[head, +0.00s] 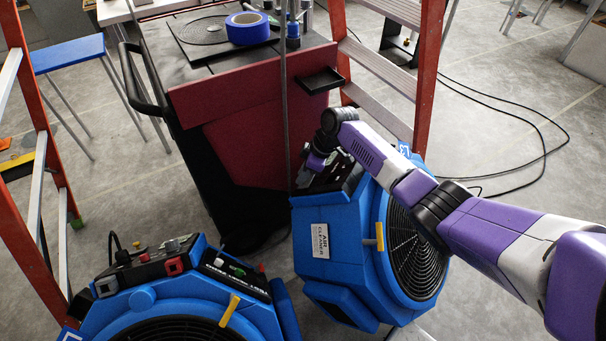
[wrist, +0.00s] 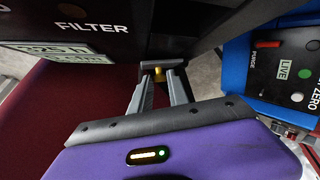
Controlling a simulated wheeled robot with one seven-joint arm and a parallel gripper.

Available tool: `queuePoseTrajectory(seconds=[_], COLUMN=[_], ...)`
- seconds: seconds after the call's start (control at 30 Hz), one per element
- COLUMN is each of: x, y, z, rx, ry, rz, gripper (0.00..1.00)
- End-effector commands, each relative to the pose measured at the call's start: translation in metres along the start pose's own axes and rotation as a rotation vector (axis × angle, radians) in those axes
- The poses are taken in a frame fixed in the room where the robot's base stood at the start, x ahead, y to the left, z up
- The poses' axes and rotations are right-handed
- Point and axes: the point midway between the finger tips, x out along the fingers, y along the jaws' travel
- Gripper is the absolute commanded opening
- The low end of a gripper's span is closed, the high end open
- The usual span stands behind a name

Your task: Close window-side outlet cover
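My gripper (head: 314,162) is at the top control panel (head: 334,172) of the blue air cleaner (head: 335,215), and my wrist hides part of that panel. In the wrist view my gripper's two grey fingers (wrist: 158,80) stand apart, with a small yellow thing (wrist: 157,72) seen between their tips. I cannot tell whether they touch anything. A dark panel (wrist: 90,22) marked FILTER is at upper left there. A second blue unit (head: 190,305) at lower left has red outlet-like parts (head: 173,266) on its panel. I cannot make out which part is the window-side outlet cover.
A dark red cart (head: 250,120) with blue tape (head: 247,28) on top stands behind the units. Orange ladder legs (head: 428,75) rise at right and left. Black cable lies on open floor at right.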

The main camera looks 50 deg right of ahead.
Motion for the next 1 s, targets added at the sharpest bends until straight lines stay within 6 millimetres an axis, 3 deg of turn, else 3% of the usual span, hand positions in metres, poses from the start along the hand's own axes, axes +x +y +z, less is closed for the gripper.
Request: queuePoseTrajectory(seconds=[0.1,0.87,0.9,1.0], x=[0.0,0.0011,0.0012,0.0012], y=[-0.0002,0.0031,0.003,0.003], z=[0.0001,0.0057,0.0058,0.0056], rx=[0.0,0.121,0.121,0.12], ry=[0.0,0.033,0.033,0.033], rz=[0.0,-0.053,-0.053,-0.053], gripper=[0.0,0.0,0.27,0.28])
